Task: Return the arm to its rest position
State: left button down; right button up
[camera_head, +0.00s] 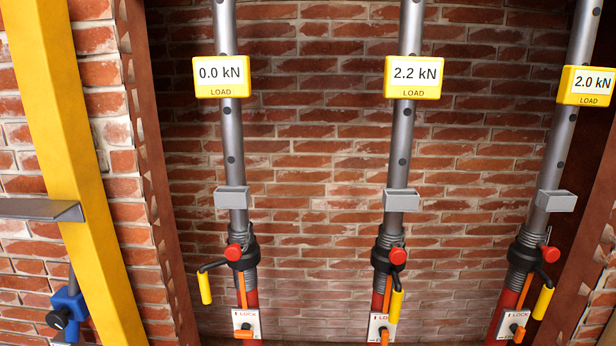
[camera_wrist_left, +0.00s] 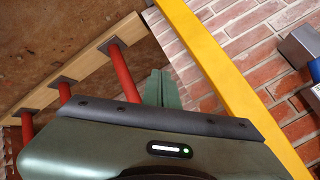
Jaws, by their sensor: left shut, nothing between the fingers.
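My left gripper (camera_wrist_left: 160,75) shows in the left wrist view as two narrow green fingers close together beyond the green wrist housing. It is shut and empty. Behind it are red props (camera_wrist_left: 122,72) under a wooden beam (camera_wrist_left: 75,62), and a yellow post (camera_wrist_left: 225,70) stands to its right. I cannot tell whether the fingers touch anything. Neither arm nor gripper shows in the head view, and my right gripper is in neither view.
Three props carry displays: left display (camera_head: 221,77) 0.0 kN, middle display (camera_head: 413,77) 2.2 kN, right display (camera_head: 587,85) 2.0 kN. A yellow post (camera_head: 65,150) with a grey plate (camera_head: 40,209) stands at left, near a blue clamp-like part (camera_head: 70,309). A brick wall (camera_head: 310,150) closes the back.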

pick_arm(q)
jog(key=s+d+f+n+g, duration=0.2)
jog(key=s+d+f, duration=0.3)
jog(key=s, duration=0.6)
jog(key=s+d+f+n+g, duration=0.2)
jog(key=s+d+f, duration=0.3)
jog(key=s, duration=0.5)
jog(key=s+d+f+n+g, duration=0.2)
jog(key=s+d+f+g, duration=0.2)
jog(key=s, duration=0.7)
notch_tip(320, 180, down, 3)
jog(key=shift+s+d+r+h, duration=0.2)
jog(key=shift+s+d+h, duration=0.1)
jog(key=shift+d, duration=0.3)
